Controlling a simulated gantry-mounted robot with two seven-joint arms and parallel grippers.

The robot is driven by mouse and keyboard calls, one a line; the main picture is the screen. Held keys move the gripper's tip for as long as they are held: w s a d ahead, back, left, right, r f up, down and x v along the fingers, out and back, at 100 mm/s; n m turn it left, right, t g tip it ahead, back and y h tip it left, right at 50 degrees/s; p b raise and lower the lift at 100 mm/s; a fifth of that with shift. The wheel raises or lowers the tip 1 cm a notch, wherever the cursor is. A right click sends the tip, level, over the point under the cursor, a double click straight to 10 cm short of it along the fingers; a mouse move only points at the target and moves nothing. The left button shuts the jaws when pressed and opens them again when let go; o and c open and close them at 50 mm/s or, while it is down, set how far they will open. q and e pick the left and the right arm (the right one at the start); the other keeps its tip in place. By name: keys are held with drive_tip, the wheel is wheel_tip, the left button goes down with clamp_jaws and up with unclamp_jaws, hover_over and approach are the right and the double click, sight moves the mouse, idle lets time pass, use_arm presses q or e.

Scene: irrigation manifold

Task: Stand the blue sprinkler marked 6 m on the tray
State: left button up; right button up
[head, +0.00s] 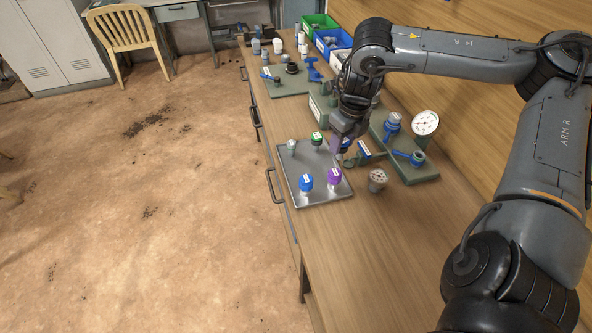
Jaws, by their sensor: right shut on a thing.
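My right gripper (341,141) is above the right edge of the metal tray (318,198), pointing down. It is shut on a small blue piece (346,145) with a pale label, which appears to be a blue sprinkler; the gripper partly hides it. On the tray a blue sprinkler (306,182) stands at the front left and a purple one (334,177) beside it at the right. A green-topped one (317,138) and a small grey-green one (292,147) stand at the back. The labels are too small to read. My left gripper is not in view.
A round pressure gauge (425,123) and blue-handled valves (408,155) are on a green board right of the tray. A small grey gauge (377,180) stands near the tray's right edge. Green and blue bins (331,40) are at the back. The near bench is clear.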

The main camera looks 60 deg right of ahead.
drive_tip(key=shift+w+a+f, duration=0.1)
drive_tip(key=shift+w+f, duration=0.1)
drive_tip(key=shift+w, duration=0.25)
drive_tip(key=shift+w+a+f+b, duration=0.35)
drive_tip(key=shift+w+f+b, duration=0.3)
drive_tip(key=shift+w+f, duration=1.15)
drive_tip(key=shift+w+a+f+b, duration=0.3)
drive_tip(key=shift+w+f+b, duration=0.4)
drive_tip(key=shift+w+f, duration=1)
drive_tip(key=shift+w+a+f+b, duration=0.35)
drive_tip(key=shift+w+f+b, duration=0.3)
drive_tip(key=shift+w+f, duration=1.15)
drive_tip(key=shift+r, duration=0.15)
